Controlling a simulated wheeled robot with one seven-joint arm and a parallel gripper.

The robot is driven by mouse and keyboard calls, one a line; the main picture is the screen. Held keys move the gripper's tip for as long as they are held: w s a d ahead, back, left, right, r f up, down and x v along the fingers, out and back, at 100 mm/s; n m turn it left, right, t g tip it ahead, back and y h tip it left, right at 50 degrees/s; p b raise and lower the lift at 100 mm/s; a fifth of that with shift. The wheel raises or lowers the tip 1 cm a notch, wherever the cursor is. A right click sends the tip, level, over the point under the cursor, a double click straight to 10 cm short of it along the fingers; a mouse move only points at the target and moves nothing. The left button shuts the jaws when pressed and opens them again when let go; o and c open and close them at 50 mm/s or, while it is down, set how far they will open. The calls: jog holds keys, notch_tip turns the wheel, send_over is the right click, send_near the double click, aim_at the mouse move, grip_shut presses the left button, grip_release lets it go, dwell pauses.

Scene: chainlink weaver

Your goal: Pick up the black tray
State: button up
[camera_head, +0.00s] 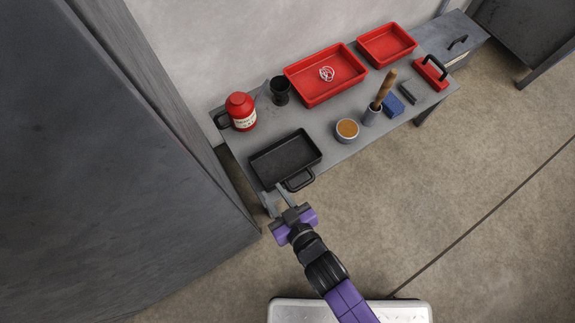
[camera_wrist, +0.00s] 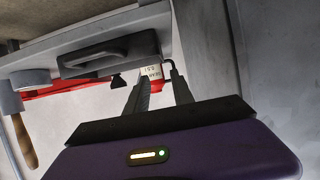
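The black tray (camera_head: 285,157) is a shallow rectangular pan with a loop handle (camera_head: 299,181) on its front side. It lies flat near the left front corner of the grey table. My gripper (camera_head: 276,190) is at the table's front left edge, just left of the handle and apart from it as far as I can tell. In the wrist view, my gripper (camera_wrist: 158,75) shows two spread fingers with nothing between them. The tray (camera_wrist: 70,65) and its handle (camera_wrist: 97,54) appear left of the fingers there.
The grey table (camera_head: 325,120) also holds a red flask (camera_head: 241,112), a black cup (camera_head: 280,91), two red trays (camera_head: 325,90) (camera_head: 372,50), a round tin (camera_head: 346,131), and a pot with a wooden handle (camera_head: 383,90). A tall dark cabinet (camera_head: 110,150) stands close on the left.

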aim_at(255, 171)
jog(key=b+x, duration=0.1)
jog(key=x, duration=0.1)
jog(key=b+x, duration=0.1)
jog(key=x, duration=0.2)
jog(key=b+x, duration=0.1)
jog(key=x, duration=0.1)
jog(key=shift+a+f, duration=0.45)
jog(key=shift+f, duration=0.05)
jog(key=b+x, duration=0.1)
jog(key=x, duration=0.1)
jog(key=b+x, duration=0.1)
jog(key=x, duration=0.1)
jog(key=shift+w+f+b, duration=0.1)
jog(key=shift+f+b, duration=0.25)
jog(key=shift+f, duration=0.15)
jog(key=shift+w+a, duration=0.2)
jog(key=shift+w, duration=0.1)
grip_shut()
